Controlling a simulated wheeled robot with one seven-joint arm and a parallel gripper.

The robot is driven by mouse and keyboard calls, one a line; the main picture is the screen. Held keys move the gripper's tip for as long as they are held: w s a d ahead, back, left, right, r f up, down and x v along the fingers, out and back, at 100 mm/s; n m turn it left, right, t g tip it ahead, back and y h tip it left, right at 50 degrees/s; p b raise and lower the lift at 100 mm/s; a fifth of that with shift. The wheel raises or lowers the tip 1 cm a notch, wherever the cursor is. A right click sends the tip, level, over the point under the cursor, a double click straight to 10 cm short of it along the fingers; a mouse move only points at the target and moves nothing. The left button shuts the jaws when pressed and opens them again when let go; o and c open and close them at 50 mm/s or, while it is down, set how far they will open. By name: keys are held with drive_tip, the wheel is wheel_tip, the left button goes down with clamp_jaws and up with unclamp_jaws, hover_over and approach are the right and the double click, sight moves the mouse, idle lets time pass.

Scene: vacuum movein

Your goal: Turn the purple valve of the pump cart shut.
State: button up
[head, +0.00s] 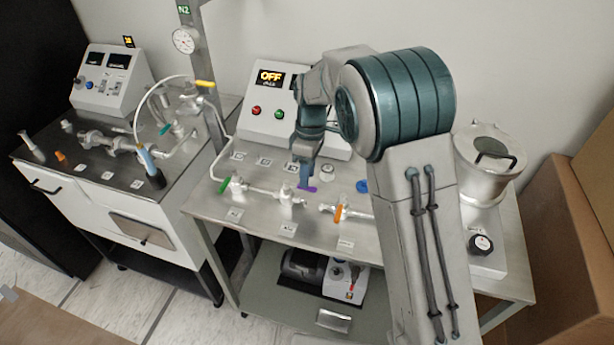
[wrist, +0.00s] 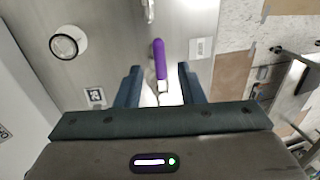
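The purple valve handle (head: 307,188) shows just below my gripper on the pump cart's top. In the wrist view the purple handle (wrist: 159,58) points away from the gripper, and its near end with a white fitting lies between the two fingers. My gripper (wrist: 160,88) is open, with a gap on each side of the handle. In the head view my gripper (head: 303,177) points down over the valve, and my arm hides part of the cart. The valve's body is mostly hidden by the gripper.
A green valve handle (head: 224,185) is left of the purple one, and an orange handle (head: 338,213) is at its right. A blue knob (head: 361,186) lies behind. A control box (head: 268,105) reads OFF. A metal pot (head: 488,160) stands at right.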

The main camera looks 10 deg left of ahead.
drive_tip(key=shift+s+f, duration=0.2)
drive_tip(key=shift+f, duration=0.95)
clamp_jaws()
